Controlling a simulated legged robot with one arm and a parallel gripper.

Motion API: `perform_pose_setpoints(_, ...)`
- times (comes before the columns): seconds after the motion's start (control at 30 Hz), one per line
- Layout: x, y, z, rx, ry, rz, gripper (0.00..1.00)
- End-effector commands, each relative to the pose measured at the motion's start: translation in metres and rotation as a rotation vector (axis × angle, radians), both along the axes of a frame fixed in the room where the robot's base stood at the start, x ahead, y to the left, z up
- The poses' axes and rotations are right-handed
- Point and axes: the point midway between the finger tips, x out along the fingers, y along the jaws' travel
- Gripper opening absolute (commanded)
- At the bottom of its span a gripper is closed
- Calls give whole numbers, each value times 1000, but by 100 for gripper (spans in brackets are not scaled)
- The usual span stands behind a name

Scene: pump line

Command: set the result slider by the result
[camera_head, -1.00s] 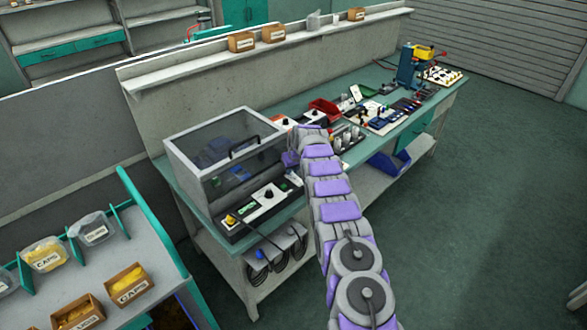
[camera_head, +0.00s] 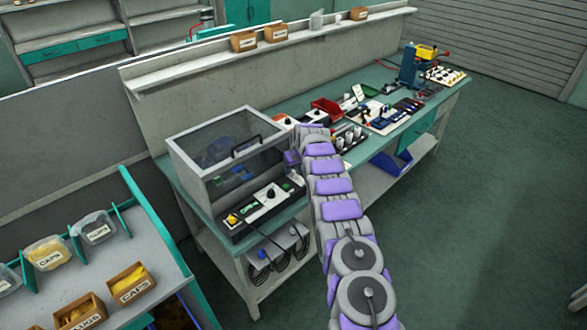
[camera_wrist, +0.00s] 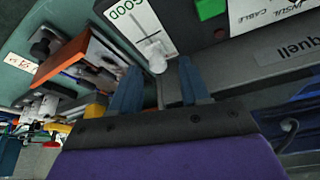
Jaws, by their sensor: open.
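The result slider shows in the wrist view as a white knob (camera_wrist: 155,56) in a slot on a white plate (camera_wrist: 138,22). The plate is printed "GOOD" beside the slot; any other marking is out of view. The knob sits at the near end of the visible slot. My gripper (camera_wrist: 160,76) is open, with its two blue fingers apart. The knob lies just beyond the fingertips, between their lines; I cannot tell whether they touch it. In the head view the fingers are hidden, and a purple wrist part (camera_head: 292,158) of mine shows beside the clear-sided box.
The clear-sided box (camera_head: 225,150) stands on the bench left of my arm, with a control panel (camera_head: 268,197) in front.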

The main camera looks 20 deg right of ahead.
Motion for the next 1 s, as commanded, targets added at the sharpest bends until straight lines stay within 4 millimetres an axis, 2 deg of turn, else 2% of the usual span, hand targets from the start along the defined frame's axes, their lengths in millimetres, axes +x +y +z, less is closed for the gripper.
perform_pose_setpoints(0.37, -14, -2, 32, -1, 2, -1, 46)
perform_pose_setpoints(0.77, -34, -1, 85, 0, 1, 0, 46)
perform_pose_setpoints(1.0, -49, -3, 123, -1, -1, -1, 46)
